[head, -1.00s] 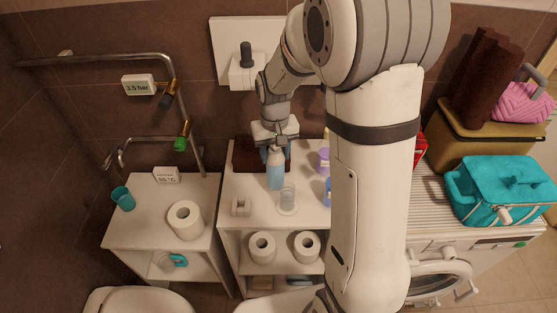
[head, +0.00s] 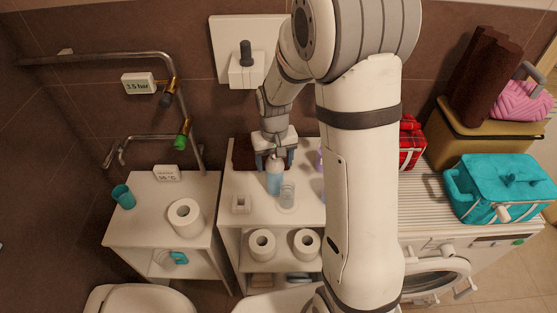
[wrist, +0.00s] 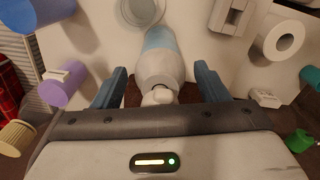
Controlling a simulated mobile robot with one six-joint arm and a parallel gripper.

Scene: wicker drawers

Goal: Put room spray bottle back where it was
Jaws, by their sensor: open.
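The room spray bottle (head: 274,183), light blue with a pale top, stands upright on the white shelf unit's top (head: 235,187). My gripper (head: 274,162) is open over the bottle's upper part. In the wrist view, the bottle (wrist: 160,62) lies between the two blue-grey fingers of my gripper (wrist: 161,88), with a gap on each side. Its pale cap is near the palm. The bottle's top is partly hidden by the gripper in the head view.
A clear glass (head: 287,195) stands close in front of the bottle. A small white holder (head: 241,204) is to the left, and a dark brown box (head: 243,152) is behind. A purple container (wrist: 62,85) and a blue one (wrist: 18,14) stand at the side.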

